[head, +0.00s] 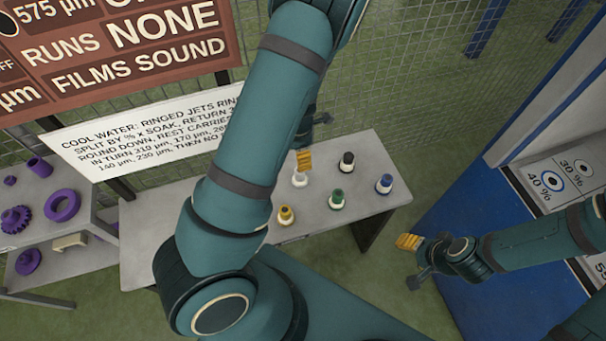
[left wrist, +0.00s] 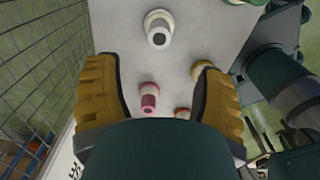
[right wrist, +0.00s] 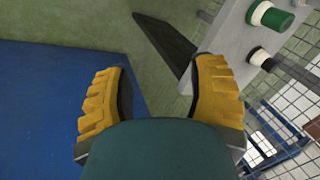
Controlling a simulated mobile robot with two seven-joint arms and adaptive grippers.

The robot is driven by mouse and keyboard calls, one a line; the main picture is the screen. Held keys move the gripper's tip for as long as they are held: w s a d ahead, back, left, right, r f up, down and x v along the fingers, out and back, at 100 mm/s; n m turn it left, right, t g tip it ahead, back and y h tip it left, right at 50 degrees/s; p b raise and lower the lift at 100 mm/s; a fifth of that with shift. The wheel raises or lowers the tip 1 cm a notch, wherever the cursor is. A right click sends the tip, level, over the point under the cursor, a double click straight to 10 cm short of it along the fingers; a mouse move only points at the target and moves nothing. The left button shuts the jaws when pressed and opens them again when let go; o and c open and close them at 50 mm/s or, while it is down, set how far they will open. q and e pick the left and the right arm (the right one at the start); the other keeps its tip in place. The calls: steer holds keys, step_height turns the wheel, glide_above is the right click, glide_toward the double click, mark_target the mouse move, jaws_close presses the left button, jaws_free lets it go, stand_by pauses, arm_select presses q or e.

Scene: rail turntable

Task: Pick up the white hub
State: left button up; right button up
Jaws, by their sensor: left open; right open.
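The white hub (head: 300,180) stands upright on the grey table, just below the fingers of my left gripper (head: 304,160) in the head view. In the left wrist view the white hub (left wrist: 158,30) shows a dark centre. It lies past the fingertips of my left gripper (left wrist: 155,78), in line with the gap between them and apart from them. My left gripper is open and empty. My right gripper (head: 408,242) is open and empty beside the table's right end, also seen in the right wrist view (right wrist: 160,95).
The grey table (head: 365,148) also bears yellow (head: 286,215), green (head: 337,199), black (head: 347,162) and blue (head: 384,184) hubs. A pink hub (left wrist: 149,97) stands near the white one. A side shelf (head: 85,240) holds purple parts. A wire fence (head: 400,110) stands behind.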

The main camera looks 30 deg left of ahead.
mark_target(300, 174)
arm_select(q)
step_height(300, 174, down, 5)
steer(key=shift+f+b, duration=0.15)
steer(key=shift+b, duration=0.6)
steer(key=shift+w+f+b, duration=0.15)
steer(key=shift+f+b, duration=0.95)
steer(key=shift+f, duration=2.15)
steer(key=shift+r, duration=0.1)
jaws_close()
